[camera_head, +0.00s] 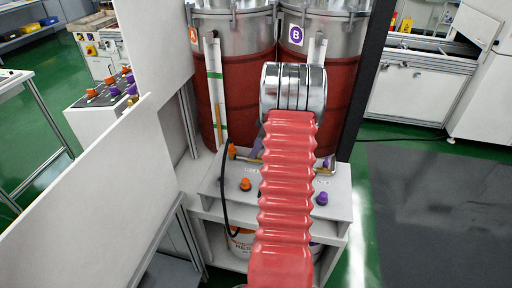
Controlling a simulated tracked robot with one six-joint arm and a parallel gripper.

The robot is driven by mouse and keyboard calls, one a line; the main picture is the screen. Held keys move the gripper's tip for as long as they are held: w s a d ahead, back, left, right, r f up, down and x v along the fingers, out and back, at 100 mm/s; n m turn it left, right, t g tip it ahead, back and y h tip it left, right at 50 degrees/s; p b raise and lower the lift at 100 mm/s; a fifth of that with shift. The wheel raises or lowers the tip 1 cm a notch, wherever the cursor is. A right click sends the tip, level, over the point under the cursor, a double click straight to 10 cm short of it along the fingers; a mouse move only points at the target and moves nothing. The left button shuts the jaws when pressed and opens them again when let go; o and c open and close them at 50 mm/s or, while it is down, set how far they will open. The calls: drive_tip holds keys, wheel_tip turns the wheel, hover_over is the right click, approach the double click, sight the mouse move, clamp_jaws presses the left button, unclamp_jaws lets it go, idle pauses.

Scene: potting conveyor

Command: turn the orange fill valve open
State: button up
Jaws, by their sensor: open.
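An orange valve handle (232,151) shows at the foot of the left drum, with brass fitting beside it at the back of the white bench. A separate orange knob (245,184) stands on the bench top in front of it. I cannot tell the handle's turn position at this size. My arm, with red ribbed sleeve and chrome joint, rises through the middle of the view, right of both orange parts. It covers the middle of the bench. My gripper does not show; the arm hides its end.
The left drum (236,95) is labelled A and the right drum (335,100) B. A purple handle (327,163) and purple knob (322,198) are right of my arm. A black hose (225,195) loops at the bench's left.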

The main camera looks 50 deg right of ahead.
drive_tip(key=shift+c, duration=0.5)
drive_tip(key=c, duration=0.9)
drive_tip(key=shift+a, duration=0.2)
drive_tip(key=shift+c, duration=0.2)
drive_tip(key=shift+d, duration=0.1)
